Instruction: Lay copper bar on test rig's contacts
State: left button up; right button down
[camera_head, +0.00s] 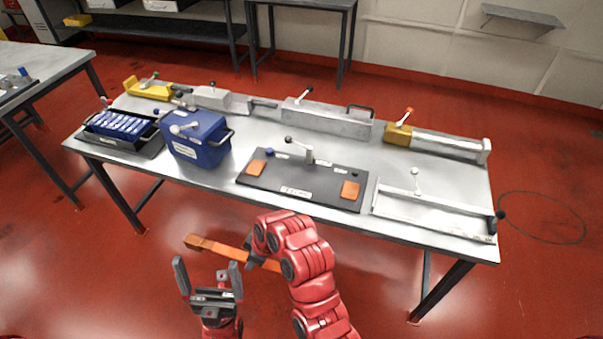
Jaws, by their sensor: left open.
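The copper bar (215,247) is a long orange strip in front of the table, held off the floor. My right gripper (254,263) is shut on it near its right part; my red wrist hides most of the fingers. My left gripper (208,278) is open and empty, fingertips up, just below the bar's left part and apart from it. The test rig (300,184) is a black board on the table with two copper contacts, a left one (256,168) and a right one (350,190). A dark-knobbed lever (305,152) stands at its back edge. Both contacts are bare.
A blue battery box (195,142) with handles stands left of the rig, beside a tray (152,146) of blue cells. A metal frame (425,211) lies to the right. Grey and yellow fixtures (327,118) line the back. The table's front edge lies between my grippers and the rig.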

aim_at(300, 178)
jog(key=i, duration=0.9)
